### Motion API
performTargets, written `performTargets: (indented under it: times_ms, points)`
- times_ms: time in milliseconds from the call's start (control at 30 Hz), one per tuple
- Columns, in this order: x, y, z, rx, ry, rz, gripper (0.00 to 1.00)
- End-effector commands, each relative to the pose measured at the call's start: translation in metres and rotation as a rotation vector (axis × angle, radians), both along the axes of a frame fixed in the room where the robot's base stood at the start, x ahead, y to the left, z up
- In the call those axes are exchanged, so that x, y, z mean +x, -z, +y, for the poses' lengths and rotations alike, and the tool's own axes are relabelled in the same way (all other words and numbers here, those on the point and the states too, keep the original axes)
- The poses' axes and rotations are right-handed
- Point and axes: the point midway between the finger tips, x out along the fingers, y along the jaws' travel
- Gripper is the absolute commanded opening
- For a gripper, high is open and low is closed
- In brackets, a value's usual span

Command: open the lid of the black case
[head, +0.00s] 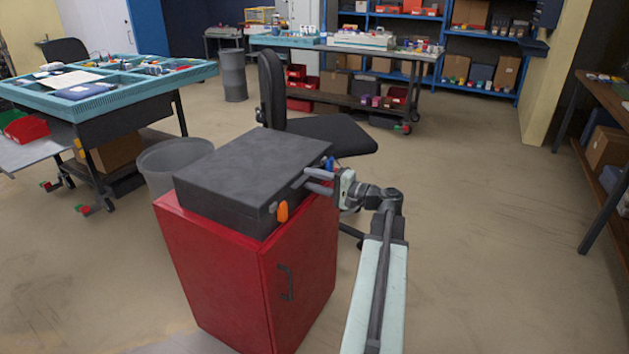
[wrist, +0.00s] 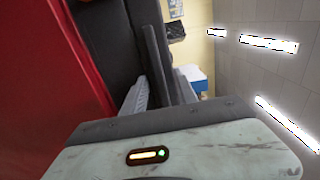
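The black case (head: 250,172) lies flat on top of a red cabinet, and its lid looks shut. An orange latch (head: 283,211) and a blue latch (head: 329,163) show on its front side. My gripper (head: 307,179) is at that front side, between the two latches and closer to the blue one. Its two fingers are apart with nothing seen between them, their tips close to the case; I cannot tell whether they touch. In the wrist view the dark case side (wrist: 108,45) is beside the fingers. The latches are not visible there.
The red cabinet (head: 215,275) has a dark handle on its front. A grey bin (head: 172,165) stands behind it at the left, and a black office chair (head: 320,130) is close behind the case. The floor to the right is clear.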

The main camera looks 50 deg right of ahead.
Motion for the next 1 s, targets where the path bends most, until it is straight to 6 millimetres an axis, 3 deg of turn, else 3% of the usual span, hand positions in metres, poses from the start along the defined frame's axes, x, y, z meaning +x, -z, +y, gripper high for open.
performTargets:
  times_ms: [33,167,1000]
  points:
    - [-0.0003,0.0000,-0.0001,0.000,0.000,0.000,0.35]
    - [-0.0006,0.0000,-0.0002,0.000,0.000,0.000,0.00]
    - [-0.0019,0.0004,-0.0014,0.000,0.002,0.001,0.00]
